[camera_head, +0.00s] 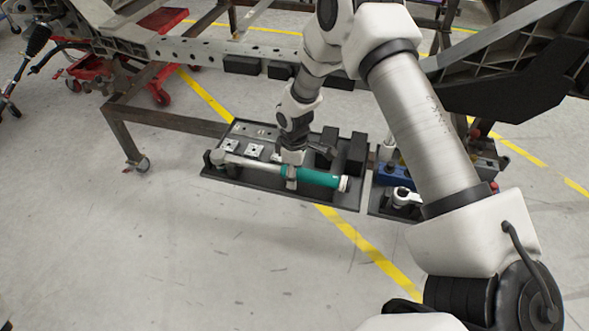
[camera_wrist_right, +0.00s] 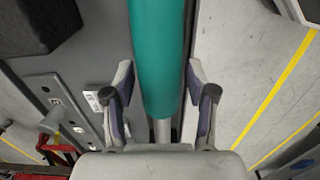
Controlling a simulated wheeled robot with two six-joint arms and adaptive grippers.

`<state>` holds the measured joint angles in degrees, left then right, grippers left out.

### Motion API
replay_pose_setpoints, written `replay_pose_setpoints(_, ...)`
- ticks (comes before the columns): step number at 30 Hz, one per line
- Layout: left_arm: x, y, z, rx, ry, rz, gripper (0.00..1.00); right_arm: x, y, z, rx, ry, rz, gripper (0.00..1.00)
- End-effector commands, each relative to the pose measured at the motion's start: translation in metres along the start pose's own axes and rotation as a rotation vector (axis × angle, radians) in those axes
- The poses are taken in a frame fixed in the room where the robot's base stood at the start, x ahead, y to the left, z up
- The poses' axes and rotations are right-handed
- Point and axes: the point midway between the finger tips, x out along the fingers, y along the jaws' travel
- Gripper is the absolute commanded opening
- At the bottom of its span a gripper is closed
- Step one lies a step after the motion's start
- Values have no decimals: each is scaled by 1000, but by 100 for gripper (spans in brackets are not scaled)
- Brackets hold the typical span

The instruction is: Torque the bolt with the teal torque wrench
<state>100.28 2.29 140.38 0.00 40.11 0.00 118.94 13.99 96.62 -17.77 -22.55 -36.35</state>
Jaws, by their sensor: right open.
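The teal torque wrench (camera_head: 320,178) lies along the front of a dark tray (camera_head: 245,187) in the head view. Its teal handle points right and its metal shaft and head point left. My right gripper (camera_head: 291,180) is over the wrench, near where handle meets shaft. In the right wrist view, the fingers of my right gripper (camera_wrist_right: 160,85) are open on either side of the wrench (camera_wrist_right: 157,45), with visible gaps. I cannot make out the bolt. My left gripper is not in view.
A steel chassis frame (camera_head: 170,50) spans the back on a metal stand (camera_head: 165,120). A second tray with a blue tool (camera_head: 395,178) lies to the right. Dark blocks (camera_head: 355,152) stand at the first tray's back right. The floor at front left is clear.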

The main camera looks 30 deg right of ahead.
Motion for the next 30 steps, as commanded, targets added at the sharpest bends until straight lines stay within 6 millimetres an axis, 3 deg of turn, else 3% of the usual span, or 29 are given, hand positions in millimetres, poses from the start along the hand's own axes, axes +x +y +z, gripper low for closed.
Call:
replay_pose_setpoints(6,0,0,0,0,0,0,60,0,0,0,0,0,0,53)
replay_pose_setpoints(10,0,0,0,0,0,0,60,0,0,0,1,0,0,7)
replay_pose_setpoints(11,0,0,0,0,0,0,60,0,0,0,1,0,0,0)
replay_pose_setpoints(17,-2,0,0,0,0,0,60,-3,0,0,1,1,1,0)
replay_pose_setpoints(30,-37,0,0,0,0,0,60,-40,1,-1,1,2,1,0)
